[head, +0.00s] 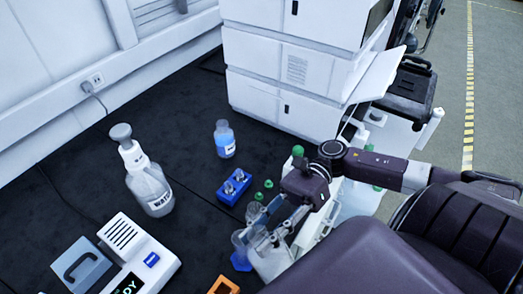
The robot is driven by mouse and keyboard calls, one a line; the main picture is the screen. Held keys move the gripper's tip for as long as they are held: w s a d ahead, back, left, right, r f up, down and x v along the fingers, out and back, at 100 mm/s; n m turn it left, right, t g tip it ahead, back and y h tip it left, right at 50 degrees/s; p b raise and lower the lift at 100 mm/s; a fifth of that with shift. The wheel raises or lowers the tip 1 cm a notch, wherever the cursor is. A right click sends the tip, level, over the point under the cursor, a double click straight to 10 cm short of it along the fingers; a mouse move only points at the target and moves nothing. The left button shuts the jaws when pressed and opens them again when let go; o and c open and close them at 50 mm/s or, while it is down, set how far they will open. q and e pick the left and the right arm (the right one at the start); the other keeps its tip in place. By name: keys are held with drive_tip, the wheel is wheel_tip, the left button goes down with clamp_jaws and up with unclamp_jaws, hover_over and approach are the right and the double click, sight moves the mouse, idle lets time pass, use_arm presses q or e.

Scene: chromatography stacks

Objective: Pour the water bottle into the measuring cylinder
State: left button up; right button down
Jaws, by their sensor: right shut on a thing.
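The water bottle (150,187) is a pale, translucent bottle with a grey top and a dark label reading "WAT…". It stands upright on the black bench at the left, away from my right gripper. A clear vessel with a blue foot, which looks like the measuring cylinder (241,262), is at the lower middle of the bench. My right gripper (258,238) is down beside its clear body and appears shut on it. The fingers and clear glass overlap, so the exact contact is hard to see. My left gripper is out of view.
A small bottle of blue liquid (225,141) and a blue vial rack (234,187) stand mid-bench, with green caps (263,190) nearby. A white device (140,257) is at lower left, and an orange item (223,286) at the bottom. White instrument stacks (290,70) stand behind.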

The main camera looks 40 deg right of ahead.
drive_tip(key=shift+w+a+r, duration=0.1)
drive_tip(key=shift+w+r, duration=0.05)
drive_tip(key=shift+r, duration=0.1)
drive_tip(key=shift+m, duration=0.3)
drive_tip(key=shift+w+a+m, duration=0.1)
drive_tip(key=shift+w+m, duration=0.25)
drive_tip(key=shift+m, duration=0.05)
drive_tip(key=shift+f, duration=0.1)
drive_tip(key=shift+f+m+g+h+b, duration=0.3)
drive_tip(key=shift+f+m+b, duration=0.1)
drive_tip(key=shift+f+b, duration=0.2)
drive_tip(key=shift+f, duration=0.1)
